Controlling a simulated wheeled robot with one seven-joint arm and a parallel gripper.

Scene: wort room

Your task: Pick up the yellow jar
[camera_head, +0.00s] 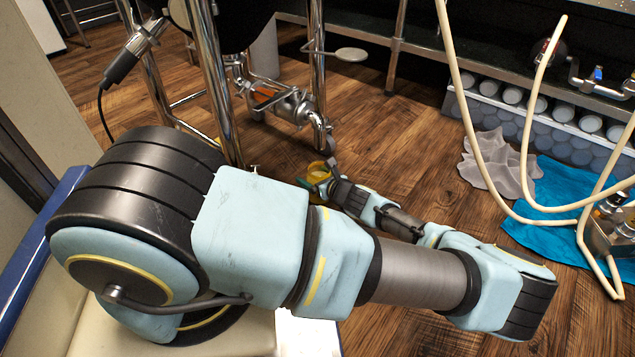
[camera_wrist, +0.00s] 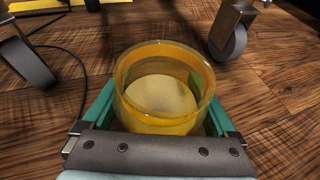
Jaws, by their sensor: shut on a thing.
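The yellow jar (camera_wrist: 164,122) is a translucent, open-topped round vessel, seen from above in the wrist view, with a pale disc-like bottom inside. My gripper (camera_wrist: 160,118) has a green finger on each side of it and is shut on it. In the head view the jar (camera_head: 318,170) is small and partly hidden by my arm, near the foot of a metal stand. My gripper (camera_head: 322,180) is around it there, low near the floor. Whether the jar touches the floor is hard to tell.
Caster wheels (camera_wrist: 228,38) stand close beyond the jar on both sides, and a black cable (camera_wrist: 82,75) lies at left. A metal-legged stand (camera_head: 212,80) rises beside my arm. Hoses (camera_head: 470,110), a blue cloth (camera_head: 555,205) and a crate (camera_head: 555,130) are at right.

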